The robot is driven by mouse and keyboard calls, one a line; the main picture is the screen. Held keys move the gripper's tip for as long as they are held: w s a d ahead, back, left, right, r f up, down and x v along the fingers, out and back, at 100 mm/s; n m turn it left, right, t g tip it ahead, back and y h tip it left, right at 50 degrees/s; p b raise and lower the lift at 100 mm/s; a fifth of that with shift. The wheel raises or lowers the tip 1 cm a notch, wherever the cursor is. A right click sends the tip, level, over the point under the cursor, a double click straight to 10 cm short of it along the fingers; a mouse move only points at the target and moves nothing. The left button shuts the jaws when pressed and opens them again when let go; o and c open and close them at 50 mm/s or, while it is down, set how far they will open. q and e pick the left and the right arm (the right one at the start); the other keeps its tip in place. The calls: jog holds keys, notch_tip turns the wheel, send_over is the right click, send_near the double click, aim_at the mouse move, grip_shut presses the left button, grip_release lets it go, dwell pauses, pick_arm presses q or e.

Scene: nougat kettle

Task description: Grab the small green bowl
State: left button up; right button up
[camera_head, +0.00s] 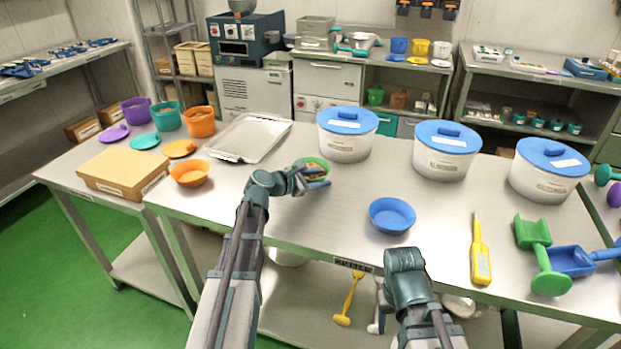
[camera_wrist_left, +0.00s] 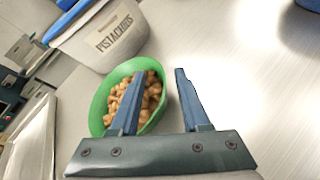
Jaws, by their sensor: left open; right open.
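The small green bowl (camera_head: 312,161) stands on the metal table, partly covered by my left gripper. In the left wrist view the green bowl (camera_wrist_left: 101,92) is upright and holds brown nuts. My left gripper (camera_head: 324,177) is open with nothing held. In the left wrist view its fingers (camera_wrist_left: 159,73) appear on either side of the bowl's right rim, one over the bowl and one outside it. I cannot tell whether they touch it. The end of my right arm (camera_head: 406,270) is at the table's front edge; its fingertips are hidden.
A blue bowl (camera_head: 392,215) stands to the right. A white tub with blue lid (camera_head: 346,148) is close behind the green bowl. A metal tray (camera_head: 240,158) and orange bowl (camera_head: 190,174) lie left. A yellow tool (camera_head: 480,262) and green scoop (camera_head: 534,233) lie right.

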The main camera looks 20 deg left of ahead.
pick_arm(q)
grip_shut()
jog(key=shift+r, duration=0.1)
dwell(0.5)
jog(key=shift+r+p, duration=0.45)
jog(key=shift+p, duration=0.15)
notch_tip(320, 180, up, 3)
jog(key=p, duration=0.3)
jog(key=s+d, duration=0.3)
jog(key=d, duration=0.1)
jog(key=s+d, duration=0.3)
jog(key=s, duration=0.1)
jog(key=s+d+r+p, duration=0.1)
jog(key=s+d, duration=0.3)
jog(key=shift+d, duration=0.35)
